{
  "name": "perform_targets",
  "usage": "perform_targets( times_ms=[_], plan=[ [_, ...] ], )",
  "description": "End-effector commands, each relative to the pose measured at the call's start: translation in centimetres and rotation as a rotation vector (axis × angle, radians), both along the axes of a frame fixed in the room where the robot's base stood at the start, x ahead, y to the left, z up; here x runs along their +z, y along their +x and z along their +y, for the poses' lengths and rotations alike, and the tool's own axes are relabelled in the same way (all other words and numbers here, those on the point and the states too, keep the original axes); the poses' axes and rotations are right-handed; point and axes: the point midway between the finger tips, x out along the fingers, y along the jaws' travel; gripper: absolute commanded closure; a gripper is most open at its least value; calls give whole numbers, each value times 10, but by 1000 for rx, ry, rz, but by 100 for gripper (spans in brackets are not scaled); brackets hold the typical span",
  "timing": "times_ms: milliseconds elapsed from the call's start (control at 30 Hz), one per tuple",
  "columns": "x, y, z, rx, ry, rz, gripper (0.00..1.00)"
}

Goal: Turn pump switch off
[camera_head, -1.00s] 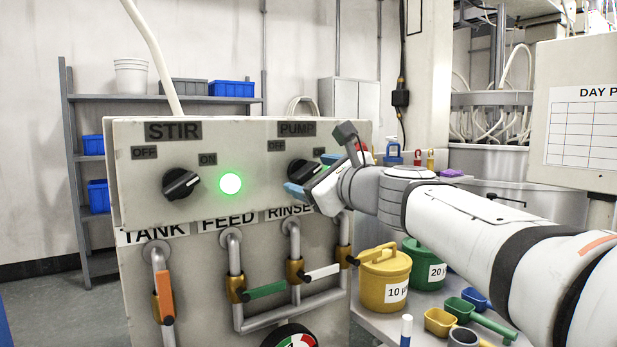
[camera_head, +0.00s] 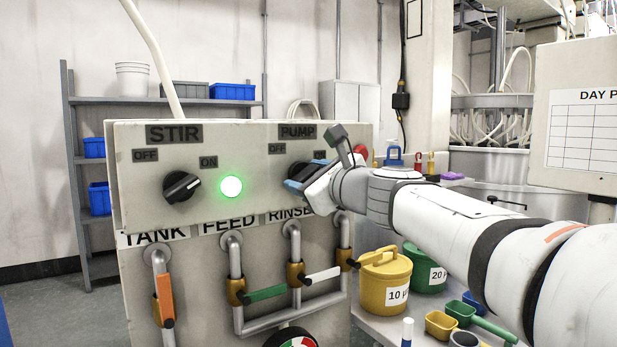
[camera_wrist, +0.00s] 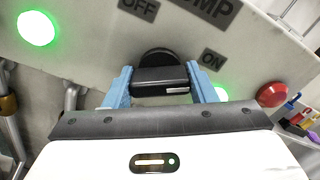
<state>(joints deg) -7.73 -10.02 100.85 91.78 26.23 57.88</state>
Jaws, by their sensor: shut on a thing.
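The black pump switch (camera_wrist: 158,60) is a round knob with a raised bar, below the PUMP label (camera_wrist: 205,12). It lies between the OFF label (camera_wrist: 138,9) and the ON label (camera_wrist: 212,61). My gripper (camera_wrist: 160,80) has its two blue fingers on either side of the bar and is shut on it. In the head view the pump switch (camera_head: 299,168) is partly hidden by my gripper (camera_head: 297,184). A green lamp (camera_wrist: 221,94) beside the pump switch is lit and partly covered by a finger.
The stir switch (camera_head: 182,187) and its lit green lamp (camera_head: 231,187) are on the panel's left. A red button (camera_wrist: 271,95) is right of the pump switch. Pipes with coloured valve handles (camera_head: 266,292) run below. A yellow bucket (camera_head: 384,278) stands under my arm.

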Motion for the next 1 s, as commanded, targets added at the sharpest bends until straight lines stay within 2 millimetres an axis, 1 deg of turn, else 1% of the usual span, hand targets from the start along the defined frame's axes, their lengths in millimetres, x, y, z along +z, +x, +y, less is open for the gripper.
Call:
perform_targets(
  times_ms=[33, 67, 267, 467, 667, 1000],
  plan=[
    [-1, 0, 0, 1, 0, 0, 72],
    [-1, -1, 5, 4, -1, 1, 72],
    [-2, 0, 1, 3, -16, -10, 72],
    [-4, 0, 1, 3, -84, -56, 72],
    [-6, 0, 1, 3, -211, -141, 72],
    [-7, 0, 1, 3, -479, -320, 72]
  ],
)
